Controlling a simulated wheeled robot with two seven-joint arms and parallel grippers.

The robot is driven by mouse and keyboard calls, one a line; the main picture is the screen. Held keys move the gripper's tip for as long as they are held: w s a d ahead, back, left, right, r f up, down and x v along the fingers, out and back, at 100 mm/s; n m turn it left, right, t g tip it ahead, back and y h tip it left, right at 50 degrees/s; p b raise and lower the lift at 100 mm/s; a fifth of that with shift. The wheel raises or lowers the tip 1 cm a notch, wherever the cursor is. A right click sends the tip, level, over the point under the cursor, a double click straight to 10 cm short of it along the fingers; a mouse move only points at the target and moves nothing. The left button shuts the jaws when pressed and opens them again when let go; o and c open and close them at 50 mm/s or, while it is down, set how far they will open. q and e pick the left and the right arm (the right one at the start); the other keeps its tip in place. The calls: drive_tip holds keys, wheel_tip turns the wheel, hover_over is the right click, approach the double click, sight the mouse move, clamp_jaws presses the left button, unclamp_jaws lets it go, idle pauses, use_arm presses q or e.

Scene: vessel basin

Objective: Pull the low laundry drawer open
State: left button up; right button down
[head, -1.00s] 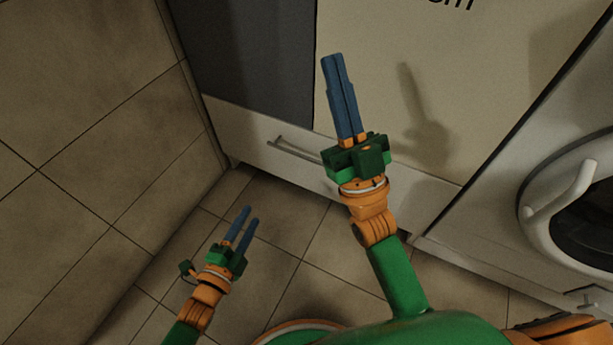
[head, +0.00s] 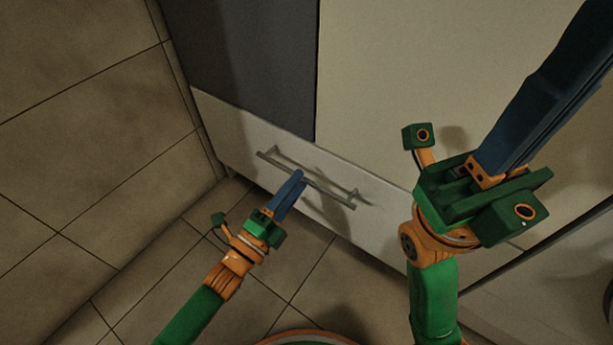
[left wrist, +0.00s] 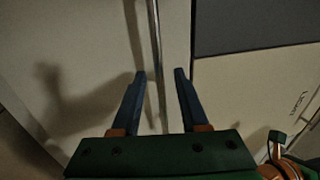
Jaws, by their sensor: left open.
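The low drawer (head: 228,122) has a pale front under a dark panel and looks closed in the head view. Its long grey bar handle (head: 335,197) runs across the front. My left gripper (head: 296,178) is open at the middle of the handle. In the left wrist view the handle bar (left wrist: 155,45) passes between the two blue fingers (left wrist: 160,74), with a finger on each side. I cannot tell how deep the bar sits between them. My right gripper (head: 545,85) is raised close to the head camera at the right; its blue fingers lie together, tips near the frame edge.
A tiled wall (head: 80,130) stands close on the left. The dark panel (head: 270,60) and a large pale panel (head: 400,90) rise above the drawer. Tiled floor (head: 335,280) in front of the drawer is clear apart from my own body.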

use_arm(q)
drive_tip(key=shift+b+x, duration=0.3)
drive_tip(key=shift+x, duration=1.05)
clamp_jaws()
idle(0.3)
